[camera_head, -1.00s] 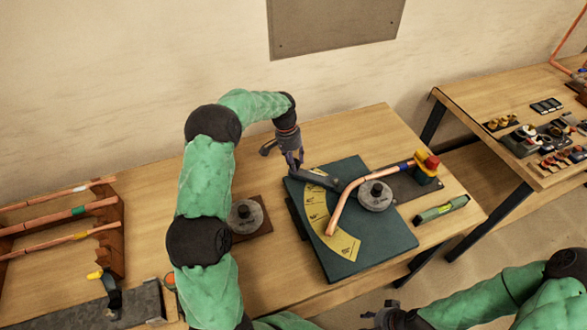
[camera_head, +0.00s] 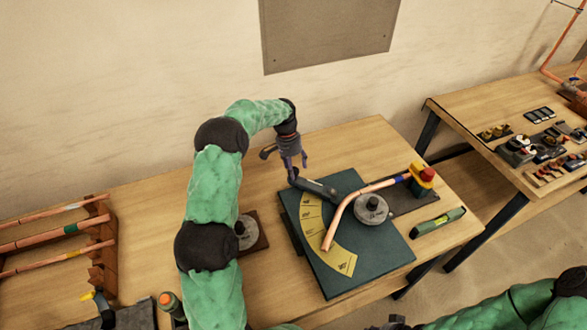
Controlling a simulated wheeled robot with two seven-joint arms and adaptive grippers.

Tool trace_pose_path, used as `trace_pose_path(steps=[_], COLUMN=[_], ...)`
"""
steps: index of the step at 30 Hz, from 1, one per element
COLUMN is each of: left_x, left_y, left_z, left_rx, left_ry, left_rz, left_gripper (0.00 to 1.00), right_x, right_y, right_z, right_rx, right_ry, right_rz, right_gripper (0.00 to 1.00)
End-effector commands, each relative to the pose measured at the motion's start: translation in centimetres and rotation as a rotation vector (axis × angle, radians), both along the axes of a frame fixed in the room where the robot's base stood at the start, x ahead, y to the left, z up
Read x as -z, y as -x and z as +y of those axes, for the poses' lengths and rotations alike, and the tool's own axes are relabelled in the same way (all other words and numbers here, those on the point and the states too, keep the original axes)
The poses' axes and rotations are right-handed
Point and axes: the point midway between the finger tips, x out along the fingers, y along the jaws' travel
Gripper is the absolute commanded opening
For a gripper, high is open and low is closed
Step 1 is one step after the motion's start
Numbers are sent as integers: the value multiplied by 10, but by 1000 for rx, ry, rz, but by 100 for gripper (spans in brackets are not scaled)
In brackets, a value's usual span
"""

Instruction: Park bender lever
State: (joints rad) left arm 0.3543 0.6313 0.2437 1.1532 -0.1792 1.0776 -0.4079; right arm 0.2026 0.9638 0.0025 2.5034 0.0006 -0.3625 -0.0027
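The bender lever (camera_head: 318,189) is a dark grey bar on the green bender plate (camera_head: 378,268). It runs from near the round grey die (camera_head: 371,211) to the plate's upper left edge, past the end of the yellow angle scale (camera_head: 318,238). A bent copper tube (camera_head: 345,207) lies by the die. My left gripper (camera_head: 297,169) is open, pointing down just above the lever's outer end; a small gap or light contact is hard to tell. My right gripper (camera_head: 394,323) is mostly cut off at the bottom edge, so its fingers cannot be read.
A red-and-yellow block (camera_head: 423,178) holds the tube's far end. A green level (camera_head: 438,222) lies to its right. A grey disc on a brown base (camera_head: 252,236) is beside my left arm. A tube rack (camera_head: 103,250) stands left. Bare table lies behind the plate.

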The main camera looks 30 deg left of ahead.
Motion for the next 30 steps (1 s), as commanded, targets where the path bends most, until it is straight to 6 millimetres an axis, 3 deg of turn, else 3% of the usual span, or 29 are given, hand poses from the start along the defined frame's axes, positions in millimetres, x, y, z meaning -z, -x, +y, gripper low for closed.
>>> trace_pose_path(steps=[11, 24, 30], left_x=[-5, -83, -107], left_y=[2, -2, -3], left_z=[1, 15, 20], left_rx=[0, 1, 1], left_ry=[2, 1, 2], left_rz=[6, 4, 5], left_gripper=[63, 63, 63], right_x=[0, 0, 0], right_y=[0, 0, 0], right_z=[0, 0, 0], right_rx=[0, 0, 0], right_ry=[0, 0, 0], right_rz=[0, 0, 0], right_gripper=[40, 40, 40])
